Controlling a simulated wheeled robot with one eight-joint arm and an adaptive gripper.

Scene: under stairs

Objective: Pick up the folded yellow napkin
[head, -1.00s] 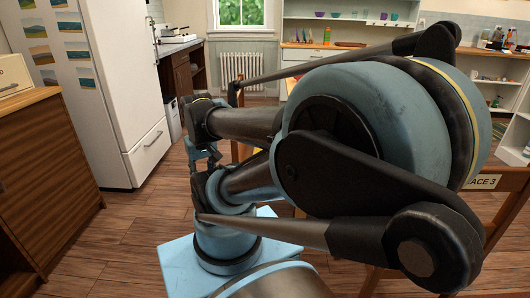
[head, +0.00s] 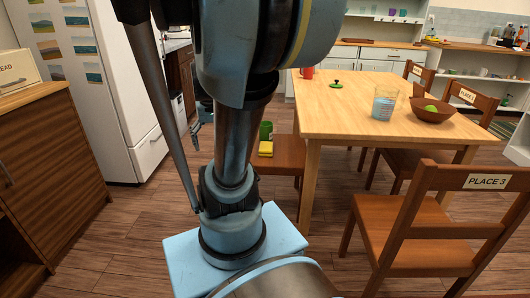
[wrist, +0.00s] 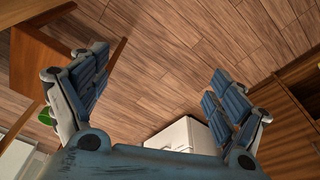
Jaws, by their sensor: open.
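The folded yellow napkin (head: 266,149) lies on the seat of a wooden chair (head: 283,158) at the left side of the table, in the head view. A green cup or can (head: 266,130) stands just behind it. My gripper (head: 203,124) shows partly behind my arm, left of the napkin and apart from it. In the wrist view my gripper (wrist: 165,95) is open and empty, its fingers wide apart over bare floor. The napkin is not visible in the wrist view. A wooden surface (wrist: 55,62) and a bit of green (wrist: 45,116) show at its left.
The wooden table (head: 345,110) bears a red mug (head: 307,73), a glass (head: 384,103) and a brown bowl (head: 432,110). The PLACE 3 chair (head: 420,225) stands in front. A fridge (head: 118,80) and a wooden cabinet (head: 45,170) are at left. Floor between is clear.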

